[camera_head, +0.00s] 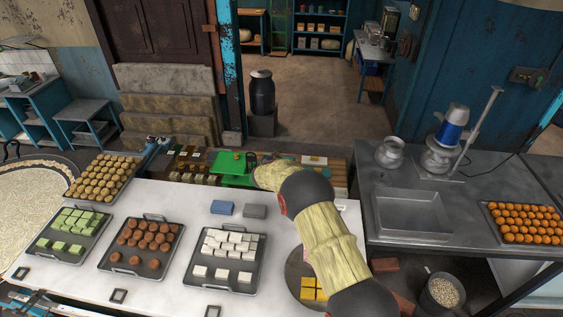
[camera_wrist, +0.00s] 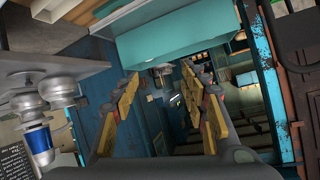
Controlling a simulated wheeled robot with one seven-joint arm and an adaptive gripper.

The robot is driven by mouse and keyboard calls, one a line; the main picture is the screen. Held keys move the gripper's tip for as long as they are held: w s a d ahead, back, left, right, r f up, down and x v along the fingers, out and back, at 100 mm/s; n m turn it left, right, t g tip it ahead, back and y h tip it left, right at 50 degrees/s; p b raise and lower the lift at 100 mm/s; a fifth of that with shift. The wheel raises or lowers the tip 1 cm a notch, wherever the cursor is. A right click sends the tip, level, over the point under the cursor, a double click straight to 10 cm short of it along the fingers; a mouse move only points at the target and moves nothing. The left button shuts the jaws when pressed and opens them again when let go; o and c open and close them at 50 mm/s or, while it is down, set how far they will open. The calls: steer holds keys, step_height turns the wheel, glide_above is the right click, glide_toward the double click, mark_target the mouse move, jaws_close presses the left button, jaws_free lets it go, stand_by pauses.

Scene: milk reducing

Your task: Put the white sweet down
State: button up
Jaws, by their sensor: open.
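White square sweets (camera_head: 230,240) sit on a dark tray (camera_head: 206,290) on the white counter, most of them grouped at the back with a short row in front. No separate white sweet shows in my grasp. My gripper (camera_wrist: 160,82) is open in the wrist view, its yellow-and-grey fingers spread wide with nothing visible between them. In the head view my arm reaches over the right of the counter, beyond the white sweets' tray, and its end is near the back edge; the fingers cannot be made out there.
Trays of green sweets (camera_head: 72,222), brown sweets (camera_head: 150,236) and round tan sweets (camera_head: 103,172) stand to the left. A round plate with yellow sweets (camera_head: 312,288) is partly under my arm. Blue (camera_head: 222,208) and grey (camera_head: 255,211) blocks lie behind the white sweets. A metal sink table (camera_head: 470,185) stands right.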

steer(key=b+v, duration=0.2)
steer(key=v, duration=0.9)
steer(key=shift+f, duration=0.25)
steer(key=shift+r, duration=0.1)
step_height(320, 180, up, 16)
steer(key=s+d+n+y, duration=0.2)
steer(key=d+y, duration=0.1)
steer(key=y, duration=0.1)
steer(key=s+d+r+n+g+y, duration=0.1)
steer(key=s+d+r, duration=0.2)
steer(key=s+r, duration=0.3)
steer(key=s+d+r+n+y, duration=0.2)
steer(key=s+d+r, duration=0.1)
steer(key=s+r, duration=0.25)
steer(key=s+d+f+g+h, duration=0.1)
steer(key=s+d, duration=0.5)
steer(key=s, duration=0.7)
steer(key=s+d+f+g+h, duration=0.1)
steer(key=s+d+f+g, duration=0.1)
steer(key=s+d, duration=0.5)
steer(key=s+d+f+g+h, duration=0.1)
steer(key=s+d, duration=0.6)
steer(key=s, duration=1.3)
steer(key=shift+d+f+n+g+h, duration=0.15)
steer(key=shift+f+n+g+h, duration=0.25)
steer(key=shift+g, duration=0.5)
